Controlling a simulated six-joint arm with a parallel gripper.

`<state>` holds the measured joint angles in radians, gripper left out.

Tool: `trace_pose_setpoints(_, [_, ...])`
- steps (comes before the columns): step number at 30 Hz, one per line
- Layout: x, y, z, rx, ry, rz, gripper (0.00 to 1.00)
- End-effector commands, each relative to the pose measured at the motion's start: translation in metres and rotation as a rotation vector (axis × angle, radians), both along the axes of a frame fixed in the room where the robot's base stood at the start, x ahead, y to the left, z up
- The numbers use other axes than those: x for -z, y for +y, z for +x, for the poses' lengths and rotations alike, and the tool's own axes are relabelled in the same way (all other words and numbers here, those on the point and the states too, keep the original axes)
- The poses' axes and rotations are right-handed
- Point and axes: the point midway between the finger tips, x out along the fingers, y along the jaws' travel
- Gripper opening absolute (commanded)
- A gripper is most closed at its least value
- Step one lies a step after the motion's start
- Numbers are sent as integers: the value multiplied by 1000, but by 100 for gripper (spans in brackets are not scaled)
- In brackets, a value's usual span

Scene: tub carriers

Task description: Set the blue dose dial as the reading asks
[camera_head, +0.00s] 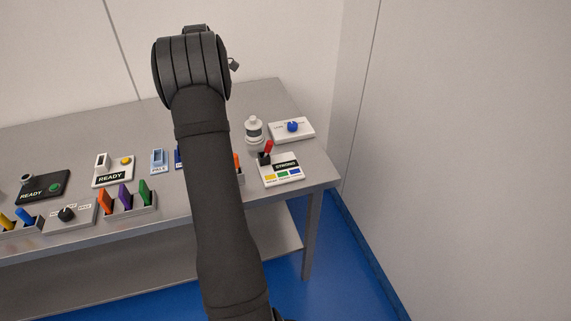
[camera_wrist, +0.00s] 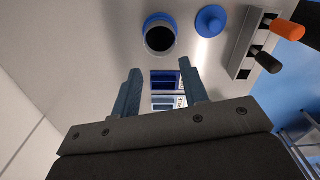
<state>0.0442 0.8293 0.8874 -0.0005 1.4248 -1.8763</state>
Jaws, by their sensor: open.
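The blue dose dial (camera_head: 292,127) sits on a white plate (camera_head: 305,134) at the back right of the table in the head view. Small marks flank it, but its setting is too small to read. In front of it is a white reader (camera_head: 291,178) with a red-handled piece (camera_head: 269,147) standing in its dark slot. The reader's dark display (camera_head: 286,165) appears to say STRONG, above yellow, blue and green patches. My gripper (camera_wrist: 160,92) is open and empty in the wrist view, above the table and away from the dial. My arm hides it in the head view.
A white bottle (camera_head: 254,130) stands left of the dial plate. Left along the table are a white READY unit (camera_head: 113,172), a black READY unit (camera_head: 42,186), a grey knob box (camera_head: 70,215) and racks of coloured handles (camera_head: 130,206). The wrist view shows a blue-rimmed cup (camera_wrist: 160,18) and a blue disc (camera_wrist: 210,21).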

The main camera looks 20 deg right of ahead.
Motion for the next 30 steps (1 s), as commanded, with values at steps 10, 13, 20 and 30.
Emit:
trace_pose_setpoints(10, [-4,-26,-3,115,-20,23,55])
trace_pose_setpoints(13, [-11,-68,-10,320,-53,65,55])
trace_pose_setpoints(20, [-32,-189,-47,971,-148,215,55])
trace_pose_setpoints(30, [-50,-281,-93,1526,-216,370,55])
